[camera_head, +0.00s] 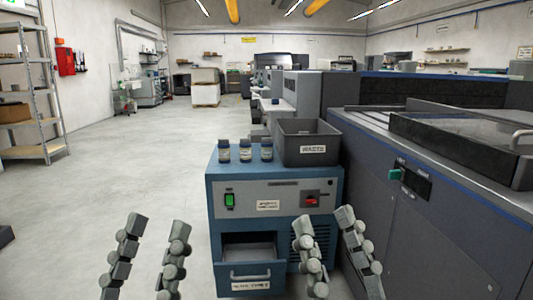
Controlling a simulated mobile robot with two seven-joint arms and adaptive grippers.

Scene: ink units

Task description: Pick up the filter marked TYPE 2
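Three small jars with dark lids and pale labels stand upright in a row on the blue cabinet: a left jar (224,151), a middle jar (245,150) and a right jar (266,149). Their labels are too small to read, so I cannot tell which filter is TYPE 2. The cabinet's lower drawer (250,272) is pulled open; its front label is hard to read, and I see no clear object inside. My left gripper (159,225) is open and empty, left of the cabinet. My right gripper (323,218) is open and empty, before the cabinet's right side.
A dark open bin marked WASTE (306,155) stands on the cabinet (226,182), right of the jars. The cabinet front has a green switch (229,200) and a red knob (311,199). A large grey machine (430,215) stands close on the right. The floor at left is clear.

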